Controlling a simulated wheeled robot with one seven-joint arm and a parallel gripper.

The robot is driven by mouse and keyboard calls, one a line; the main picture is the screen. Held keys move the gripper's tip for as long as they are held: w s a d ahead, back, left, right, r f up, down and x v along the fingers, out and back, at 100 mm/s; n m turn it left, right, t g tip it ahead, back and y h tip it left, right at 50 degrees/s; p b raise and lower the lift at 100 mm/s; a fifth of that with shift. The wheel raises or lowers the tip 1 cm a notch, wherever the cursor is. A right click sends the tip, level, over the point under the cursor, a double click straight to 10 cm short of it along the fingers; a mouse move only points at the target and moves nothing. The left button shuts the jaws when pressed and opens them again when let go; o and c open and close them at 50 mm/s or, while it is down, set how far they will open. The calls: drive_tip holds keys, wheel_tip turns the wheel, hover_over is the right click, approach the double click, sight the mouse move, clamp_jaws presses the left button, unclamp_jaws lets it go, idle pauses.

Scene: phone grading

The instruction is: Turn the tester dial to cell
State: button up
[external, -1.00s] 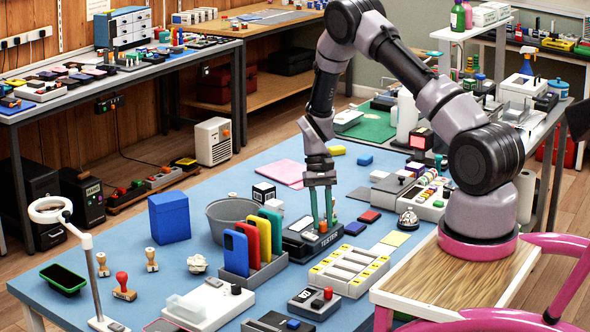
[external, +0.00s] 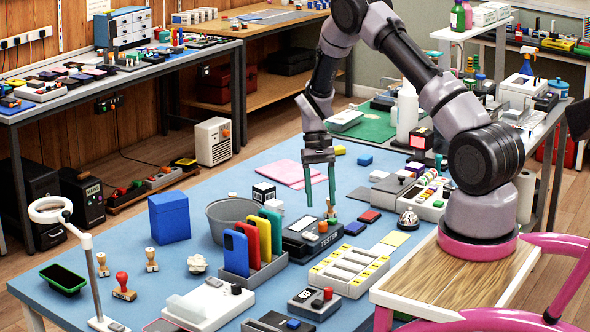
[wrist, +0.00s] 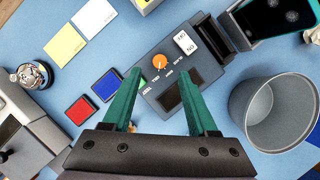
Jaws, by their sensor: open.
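The dark grey tester (external: 312,240) stands on the blue table, its front lettered TESTER. The labels are too small to read surely, so I cannot tell which one the dial points at. My gripper (external: 320,203) points down above the tester, its green fingers apart with nothing between them. In the wrist view the dial lies just beyond the gap between the fingertips (wrist: 161,76).
A grey bin (external: 232,213) and a rack of coloured phones (external: 262,268) stand left of the tester. Red (wrist: 79,110) and blue (wrist: 107,86) pads lie beside it. A cream compartment tray (external: 349,269) is in front.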

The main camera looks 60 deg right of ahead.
drive_tip(key=shift+v, duration=2.55)
drive_tip(key=s+a+r+n+t, duration=0.15)
drive_tip(key=a+r, duration=0.25)
drive_tip(key=r, duration=0.4)
drive_tip(key=s+a+r+t+h, duration=0.15)
drive_tip(key=a+r, duration=0.25)
drive_tip(key=r, duration=0.4)
drive_tip(key=s+a+r+n+t+y, duration=0.15)
drive_tip(key=a+r, duration=0.25)
drive_tip(key=r, duration=0.5)
drive_tip(key=s+a+r+n+t, duration=0.1)
drive_tip(key=s+a+r+t, duration=0.2)
drive_tip(key=s, duration=0.7)
drive_tip(key=s+a+r+t+h, duration=0.1)
drive_tip(key=s+a+r+t, duration=0.2)
drive_tip(key=s+a+r, duration=0.4)
drive_tip(key=s, duration=0.4)
drive_tip(key=shift+s+r+n, duration=0.25)
drive_tip(key=shift+s+n, duration=0.1)
drive_tip(key=shift+n, duration=0.05)
drive_tip(key=shift+a, duration=0.1)
drive_tip(key=shift+c, duration=0.3)
